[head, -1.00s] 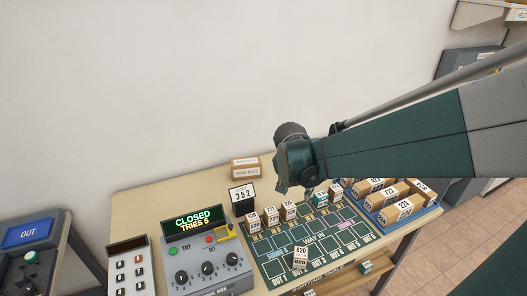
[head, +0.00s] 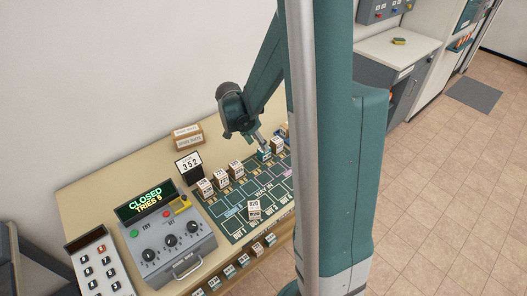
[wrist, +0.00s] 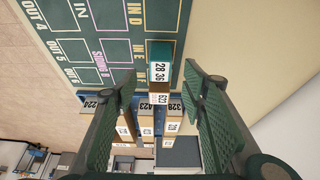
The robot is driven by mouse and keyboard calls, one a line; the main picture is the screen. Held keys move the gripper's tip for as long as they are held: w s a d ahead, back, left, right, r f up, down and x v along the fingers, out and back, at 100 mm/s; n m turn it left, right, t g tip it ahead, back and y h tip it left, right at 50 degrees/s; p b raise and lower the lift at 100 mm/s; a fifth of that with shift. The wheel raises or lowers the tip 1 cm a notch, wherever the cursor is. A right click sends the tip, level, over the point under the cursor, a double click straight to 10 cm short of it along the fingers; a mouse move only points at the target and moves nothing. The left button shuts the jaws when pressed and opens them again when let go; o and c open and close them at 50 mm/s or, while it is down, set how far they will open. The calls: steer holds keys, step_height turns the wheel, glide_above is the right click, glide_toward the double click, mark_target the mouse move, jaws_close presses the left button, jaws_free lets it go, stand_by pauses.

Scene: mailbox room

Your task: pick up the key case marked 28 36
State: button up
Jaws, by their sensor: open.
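The key case marked 28 36 (wrist: 160,67) is a teal block with a white label in the wrist view. It stands at the edge of the green board, by the IN lanes. In the head view, a small teal block with a white label (head: 264,154) is just below my gripper (head: 259,138); its number is too small to read there. In the wrist view my gripper (wrist: 158,78) is open, with one finger on each side of the case in the picture. The head view does not show clearly how far the fingertips are above it.
A block marked 623 (wrist: 160,98) is close beside the case.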

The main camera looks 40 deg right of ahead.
steer(key=shift+d+f, duration=0.15)
steer(key=shift+f, duration=0.05)
stand_by(0.3)
steer(key=shift+x, duration=1.2)
steer(key=shift+b+x, duration=0.45)
steer(key=shift+x, duration=2.1)
steer(key=shift+d, duration=0.1)
steer(key=c, duration=1)
